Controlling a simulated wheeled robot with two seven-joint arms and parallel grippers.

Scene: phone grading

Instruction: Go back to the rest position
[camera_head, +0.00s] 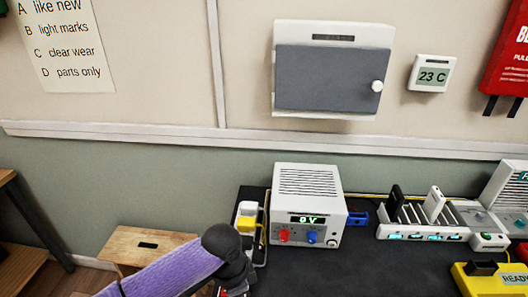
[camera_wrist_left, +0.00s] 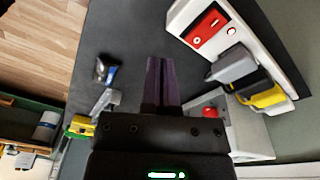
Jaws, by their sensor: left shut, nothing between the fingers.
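My left arm, in a purple sleeve, reaches in from the bottom left of the head view. Its dark wrist is in front of the power strip and the bench's left part, and the gripper is mostly cut off by the bottom edge. In the left wrist view my left gripper (camera_wrist_left: 163,62) points over the dark bench top with its two dark fingers together and nothing between them. My right gripper is not in view.
A white power supply (camera_head: 305,185) reading 0 V stands right of my left wrist. A power strip (camera_wrist_left: 205,25) with grey and yellow plugs lies close to the fingers. A slotted rack (camera_head: 410,218) holds phones. A wooden stool (camera_head: 135,243) stands left of the bench.

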